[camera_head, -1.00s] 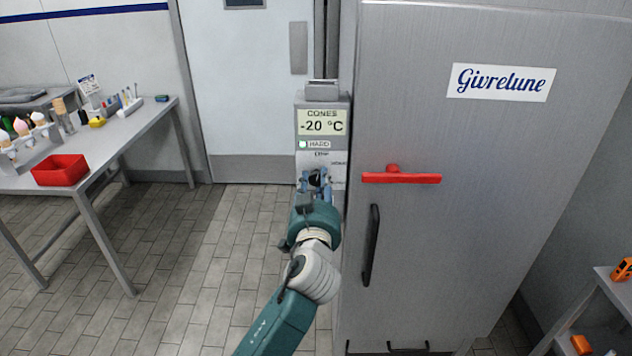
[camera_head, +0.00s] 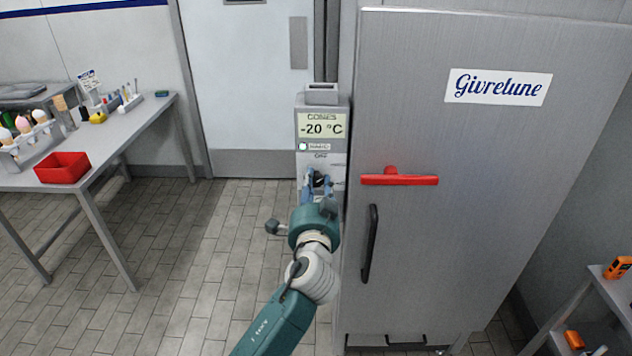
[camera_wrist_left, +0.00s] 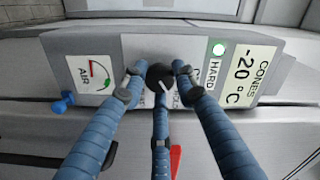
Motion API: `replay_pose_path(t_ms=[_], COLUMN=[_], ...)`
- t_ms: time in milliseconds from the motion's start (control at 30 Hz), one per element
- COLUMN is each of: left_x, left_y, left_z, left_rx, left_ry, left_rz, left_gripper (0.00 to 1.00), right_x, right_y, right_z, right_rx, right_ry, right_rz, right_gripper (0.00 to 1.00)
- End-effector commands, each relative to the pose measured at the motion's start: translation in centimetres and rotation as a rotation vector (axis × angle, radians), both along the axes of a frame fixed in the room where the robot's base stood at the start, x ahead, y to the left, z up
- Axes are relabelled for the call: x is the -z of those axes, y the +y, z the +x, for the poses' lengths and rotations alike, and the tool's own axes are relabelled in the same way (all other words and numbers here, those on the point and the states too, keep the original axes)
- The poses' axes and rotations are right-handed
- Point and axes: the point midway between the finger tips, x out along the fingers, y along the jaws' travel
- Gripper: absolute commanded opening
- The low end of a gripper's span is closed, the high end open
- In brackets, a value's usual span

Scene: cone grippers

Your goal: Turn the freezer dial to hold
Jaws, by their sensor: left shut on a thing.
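The freezer dial is a small black knob with a light pointer line, seen between my fingers in the left wrist view (camera_wrist_left: 160,77). The fingers cover part of the dial's labels, so I cannot read which mark the pointer faces. My right gripper is not in view.
The tall grey freezer (camera_head: 480,210) stands right of the box, with a red bar (camera_head: 400,180) and a black handle (camera_head: 371,243). An AIR gauge (camera_wrist_left: 91,74) and a blue knob (camera_wrist_left: 63,103) are near my fingers. A table with a red bin (camera_head: 62,168) stands left.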

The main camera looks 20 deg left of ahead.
Motion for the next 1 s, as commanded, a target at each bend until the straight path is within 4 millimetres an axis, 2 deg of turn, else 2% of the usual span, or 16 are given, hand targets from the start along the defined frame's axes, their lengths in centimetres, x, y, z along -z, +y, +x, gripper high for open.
replay_pose_path(t_ms=[633,667,733,1000], left_x=[0.27,0.27,0.25,0.10], left_y=[-0.03,-0.03,-0.03,-0.03], left_z=[-0.03,-0.03,-0.02,-0.04], left_rx=[0.000,0.000,0.000,0.000], left_ry=[0.018,0.017,0.017,0.014], left_rz=[0.045,0.044,0.044,0.044], left_gripper=[0.03,0.35,0.48,0.48], right_x=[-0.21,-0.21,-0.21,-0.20], right_y=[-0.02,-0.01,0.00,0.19], right_z=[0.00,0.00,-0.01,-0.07], right_rx=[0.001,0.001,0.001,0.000], right_ry=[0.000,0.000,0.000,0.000], right_rz=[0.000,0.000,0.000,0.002], right_gripper=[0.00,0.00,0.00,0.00])
